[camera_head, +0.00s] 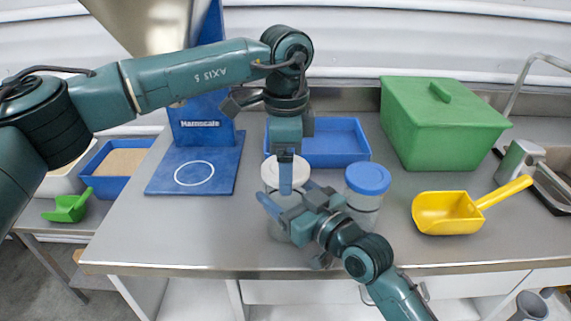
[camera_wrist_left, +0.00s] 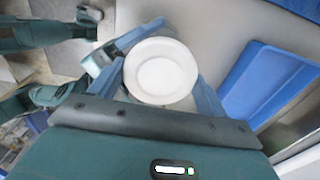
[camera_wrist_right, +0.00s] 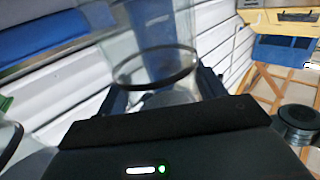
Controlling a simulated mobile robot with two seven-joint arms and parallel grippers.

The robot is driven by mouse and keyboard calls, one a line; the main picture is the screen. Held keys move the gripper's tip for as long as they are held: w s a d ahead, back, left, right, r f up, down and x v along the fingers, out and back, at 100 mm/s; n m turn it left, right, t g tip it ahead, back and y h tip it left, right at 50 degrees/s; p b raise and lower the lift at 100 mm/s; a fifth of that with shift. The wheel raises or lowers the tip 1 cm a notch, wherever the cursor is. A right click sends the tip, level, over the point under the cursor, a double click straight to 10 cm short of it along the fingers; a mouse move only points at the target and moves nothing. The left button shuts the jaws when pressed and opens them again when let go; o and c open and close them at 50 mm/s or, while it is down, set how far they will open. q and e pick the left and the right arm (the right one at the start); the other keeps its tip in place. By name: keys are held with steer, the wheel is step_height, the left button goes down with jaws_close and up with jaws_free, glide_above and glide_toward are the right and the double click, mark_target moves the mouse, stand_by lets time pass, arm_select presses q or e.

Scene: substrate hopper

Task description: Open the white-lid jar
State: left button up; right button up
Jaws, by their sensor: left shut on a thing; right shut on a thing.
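The white-lid jar stands near the front middle of the steel table, its clear body (camera_head: 276,228) partly hidden by my grippers. Its white lid (camera_wrist_left: 160,71) fills the space between my left gripper's fingers in the left wrist view. My left gripper (camera_head: 285,172) comes from above and is shut on the lid. My right gripper (camera_head: 282,208) comes from the front right and is shut on the clear jar body, which also shows between its fingers in the right wrist view (camera_wrist_right: 160,65). Whether the lid sits fully on the jar is hidden.
A blue-lid jar (camera_head: 367,182) stands close on the right. A yellow scoop (camera_head: 447,212) and green bin (camera_head: 441,125) lie further right. A blue tray (camera_head: 335,143) is behind. The hopper's blue base (camera_head: 196,171) with a white circle is left. Bare table lies at front left.

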arm_select(q)
steer(key=shift+r, duration=0.1)
steer(key=shift+r, duration=1.9)
arm_select(e)
steer(key=o, duration=1.9)
steer(key=shift+o, duration=0.2)
steer(key=shift+s+d, duration=0.1)
